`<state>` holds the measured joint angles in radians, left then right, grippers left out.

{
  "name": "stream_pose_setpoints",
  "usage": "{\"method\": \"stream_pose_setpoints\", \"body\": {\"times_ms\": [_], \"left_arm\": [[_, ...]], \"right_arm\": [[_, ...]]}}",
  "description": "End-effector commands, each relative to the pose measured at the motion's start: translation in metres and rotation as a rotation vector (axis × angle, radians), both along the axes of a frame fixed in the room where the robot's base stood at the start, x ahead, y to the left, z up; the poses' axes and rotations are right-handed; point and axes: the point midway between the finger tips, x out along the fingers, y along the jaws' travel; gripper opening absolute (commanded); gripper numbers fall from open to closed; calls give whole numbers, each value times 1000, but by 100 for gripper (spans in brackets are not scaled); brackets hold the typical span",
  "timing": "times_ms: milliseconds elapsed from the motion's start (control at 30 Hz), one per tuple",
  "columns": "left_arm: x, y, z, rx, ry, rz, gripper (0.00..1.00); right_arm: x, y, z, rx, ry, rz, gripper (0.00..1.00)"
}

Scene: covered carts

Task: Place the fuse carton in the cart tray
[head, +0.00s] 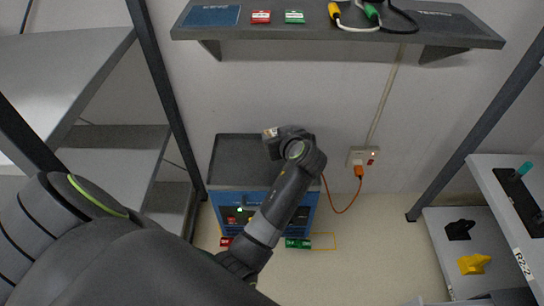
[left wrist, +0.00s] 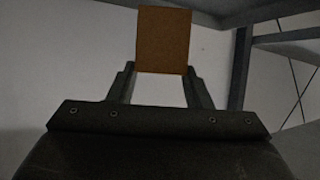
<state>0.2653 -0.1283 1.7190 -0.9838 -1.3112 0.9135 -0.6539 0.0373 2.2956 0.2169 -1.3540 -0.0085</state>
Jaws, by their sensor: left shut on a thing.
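The fuse carton (left wrist: 163,40) shows in the left wrist view as a plain orange-brown box. It sits between the two fingers of my left gripper (left wrist: 161,72), which is shut on it. In the head view my left gripper (head: 271,142) is over the right part of a blue cart's dark top (head: 238,158). Only a small pale piece of what it holds shows there. I cannot tell its height above the cart. My arm hides part of the cart's front, where small red and green things show. My right gripper is not in view.
A wall shelf (head: 335,25) carries red and green cards and cables. A socket (head: 362,156) with an orange plug and cord is right of the cart. Grey racks stand left (head: 115,137) and right (head: 460,220); the right one holds black and yellow pieces.

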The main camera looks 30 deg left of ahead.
Motion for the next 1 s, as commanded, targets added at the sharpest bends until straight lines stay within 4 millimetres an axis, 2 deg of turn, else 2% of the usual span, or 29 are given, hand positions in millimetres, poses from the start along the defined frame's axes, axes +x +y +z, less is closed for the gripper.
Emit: {"method": "stream_pose_setpoints", "body": {"times_ms": [33,100,267,500,1000], "left_arm": [[0,0,-13,1,1,-1,21],[0,0,-22,1,1,0,21],[0,0,-33,1,0,-1,21],[0,0,-65,1,1,-2,21],[0,0,-67,0,-2,-1,21]], "right_arm": [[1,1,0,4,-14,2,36],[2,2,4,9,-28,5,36],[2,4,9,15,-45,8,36],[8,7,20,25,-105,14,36],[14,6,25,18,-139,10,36]]}}
